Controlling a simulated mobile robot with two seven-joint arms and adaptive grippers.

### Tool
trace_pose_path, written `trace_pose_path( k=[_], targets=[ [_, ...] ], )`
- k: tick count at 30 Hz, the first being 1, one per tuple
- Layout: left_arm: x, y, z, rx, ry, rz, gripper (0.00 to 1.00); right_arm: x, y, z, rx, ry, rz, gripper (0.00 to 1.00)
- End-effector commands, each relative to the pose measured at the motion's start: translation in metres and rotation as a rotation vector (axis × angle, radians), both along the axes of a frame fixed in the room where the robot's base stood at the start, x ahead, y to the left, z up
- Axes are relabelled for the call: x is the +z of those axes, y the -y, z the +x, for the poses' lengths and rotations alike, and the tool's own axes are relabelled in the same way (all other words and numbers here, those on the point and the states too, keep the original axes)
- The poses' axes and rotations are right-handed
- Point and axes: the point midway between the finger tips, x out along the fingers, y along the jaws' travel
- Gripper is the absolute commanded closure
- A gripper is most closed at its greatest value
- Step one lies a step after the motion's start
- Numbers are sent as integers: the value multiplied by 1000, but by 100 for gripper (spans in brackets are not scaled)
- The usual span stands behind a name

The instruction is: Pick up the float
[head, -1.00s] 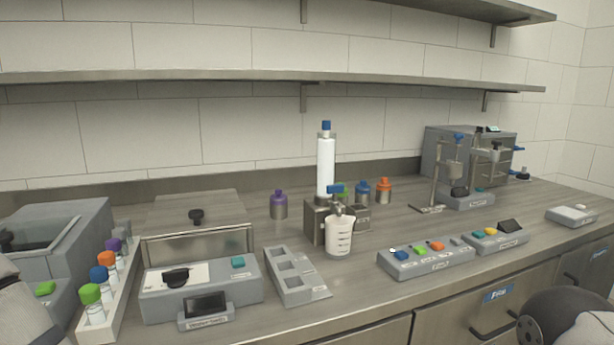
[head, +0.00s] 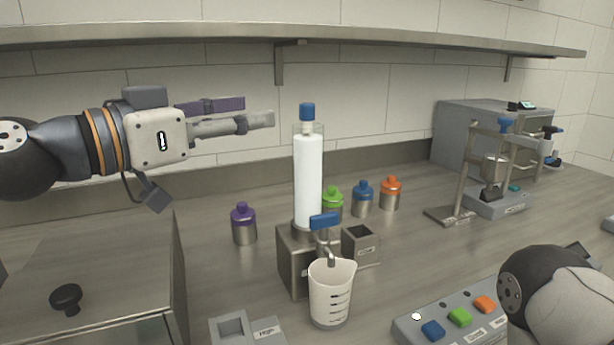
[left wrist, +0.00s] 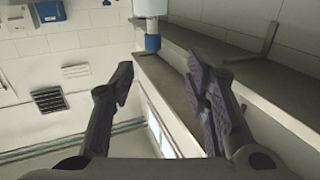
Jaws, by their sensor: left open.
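The float is most likely the blue-capped piece (head: 307,111) at the top of an upright clear tube with a white column (head: 308,180); how far it reaches down inside cannot be seen. My left gripper (head: 258,111) is level with the blue cap, to its left, pointing right, open and empty. A gap separates the fingertips from the cap. In the left wrist view the blue cap (left wrist: 152,43) lies beyond and between the spread fingers of my left gripper (left wrist: 161,70). My right gripper is out of view.
The tube stands on a metal block (head: 297,262) with a blue-handled tap over a white measuring cup (head: 331,293). Several capped bottles, such as a purple one (head: 244,225), stand around it. A shelf (head: 300,38) runs above. A button panel (head: 450,322) is at front right.

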Motion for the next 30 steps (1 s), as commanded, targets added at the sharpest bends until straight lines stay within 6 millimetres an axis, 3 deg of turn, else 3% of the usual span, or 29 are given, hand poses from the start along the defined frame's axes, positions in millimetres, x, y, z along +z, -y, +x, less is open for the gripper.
trace_pose_path(
  k=[6, 18, 27, 30],
  targets=[
    [-6, 32, 32, -3, -9, 2, 57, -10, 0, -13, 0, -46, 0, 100],
    [-3, 77, 79, -1, -4, 1, 57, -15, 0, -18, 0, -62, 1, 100],
    [-1, 84, 85, 0, -1, -1, 57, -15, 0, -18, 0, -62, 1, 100],
    [-1, 84, 85, 0, -1, -1, 80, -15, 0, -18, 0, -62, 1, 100]
  ],
)
